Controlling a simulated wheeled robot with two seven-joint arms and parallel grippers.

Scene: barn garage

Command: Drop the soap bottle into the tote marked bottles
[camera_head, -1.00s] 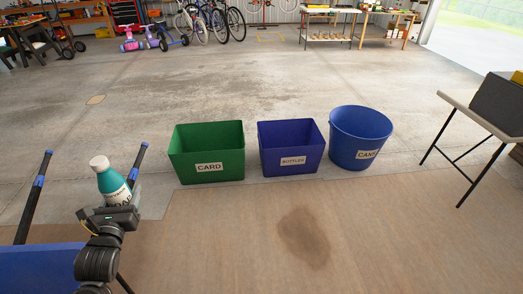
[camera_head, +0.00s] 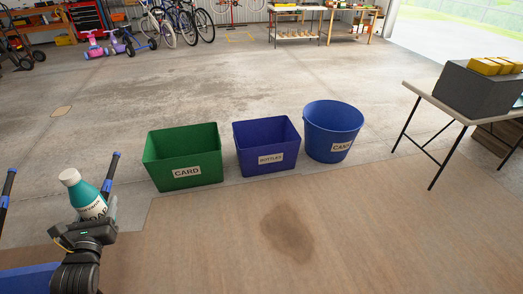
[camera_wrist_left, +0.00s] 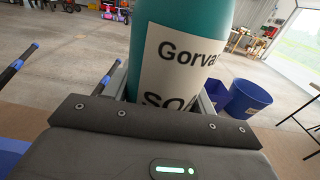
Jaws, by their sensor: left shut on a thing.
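The soap bottle (camera_head: 86,199) is teal with a white cap and a white label. My left gripper (camera_head: 88,226) is shut on it and holds it upright, slightly tilted, at the lower left. In the left wrist view the soap bottle (camera_wrist_left: 182,55) fills the upper middle, its lower end hidden behind the gripper. The tote marked bottles (camera_head: 267,147) is a blue-purple open bin on the floor, to the right of and beyond the gripper. My right gripper is not in view.
A green tote marked card (camera_head: 184,160) stands left of the bottles tote, and a round blue tub marked cans (camera_head: 332,132) stands right of it. A table (camera_head: 440,100) with a grey box is at the right. The brown floor in front of the totes is clear.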

